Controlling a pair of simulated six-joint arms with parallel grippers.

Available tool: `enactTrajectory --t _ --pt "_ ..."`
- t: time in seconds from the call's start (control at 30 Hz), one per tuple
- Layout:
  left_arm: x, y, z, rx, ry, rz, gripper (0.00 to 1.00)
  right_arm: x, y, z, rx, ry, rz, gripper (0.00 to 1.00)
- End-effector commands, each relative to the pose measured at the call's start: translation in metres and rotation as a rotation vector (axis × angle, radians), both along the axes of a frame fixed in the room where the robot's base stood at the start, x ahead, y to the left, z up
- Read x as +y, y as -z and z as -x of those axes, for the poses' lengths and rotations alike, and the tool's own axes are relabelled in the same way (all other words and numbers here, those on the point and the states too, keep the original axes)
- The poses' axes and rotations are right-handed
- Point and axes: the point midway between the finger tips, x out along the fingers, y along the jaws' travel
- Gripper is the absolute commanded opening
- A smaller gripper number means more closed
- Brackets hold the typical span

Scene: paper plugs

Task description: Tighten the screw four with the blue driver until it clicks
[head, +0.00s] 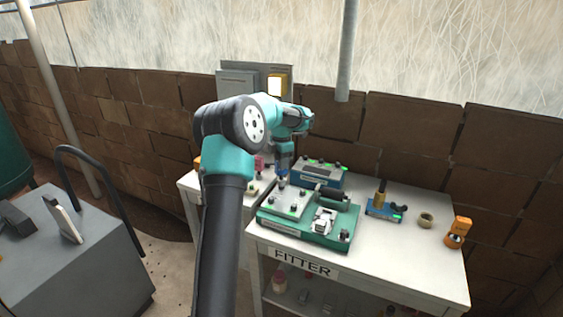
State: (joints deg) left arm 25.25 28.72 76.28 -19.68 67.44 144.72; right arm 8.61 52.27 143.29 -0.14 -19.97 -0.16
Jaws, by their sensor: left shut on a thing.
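My left gripper (284,158) points down over the white bench, shut on the blue driver (282,171). The driver is upright, with its tip at or just above the back left part of a light grey plate (290,205). The plate sits on a green fixture (305,232) and carries several dark screws with green marks. Which screw is number four, and whether the tip is seated in a screw, I cannot tell. My right gripper is not in view.
Behind the fixture is a blue and grey box (320,176) with screws on top. To the right stand a blue base with a brass post (381,195), a ring (426,220) and an orange tool (458,232). A grey cart (75,250) is at left.

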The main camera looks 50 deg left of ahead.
Motion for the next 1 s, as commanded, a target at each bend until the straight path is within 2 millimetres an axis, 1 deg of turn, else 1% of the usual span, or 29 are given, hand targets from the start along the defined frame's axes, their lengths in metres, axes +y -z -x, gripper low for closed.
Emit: enactTrajectory --t 1.0 --pt "0.0 0.019 0.0 0.0 0.0 -0.001 0.0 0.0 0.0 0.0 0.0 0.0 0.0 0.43"
